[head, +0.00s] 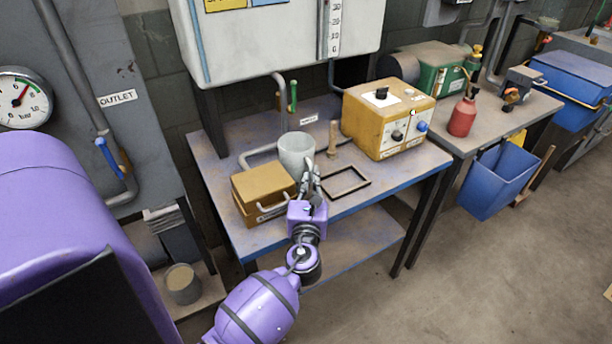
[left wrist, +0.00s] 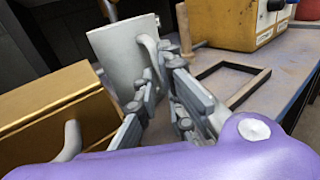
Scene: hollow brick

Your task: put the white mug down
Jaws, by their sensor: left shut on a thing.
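The white mug (head: 296,150) is upright over the back middle of the workbench (head: 222,158), beside a tan box. My left gripper (head: 310,176) reaches it from the front and is shut on it. In the left wrist view the mug (left wrist: 124,55) tilts in the picture, and its handle (left wrist: 150,52) is on the side by my left gripper's fingers (left wrist: 158,78). Whether the mug's base touches the bench is hidden. My right gripper is not in view.
A tan box (head: 262,186) with a handle stands close left of the mug. A dark rectangular frame (head: 346,187) lies to the right. A wooden peg (head: 332,140) and a yellow control box (head: 385,118) stand behind it. A white cabinet (head: 280,40) hangs above.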

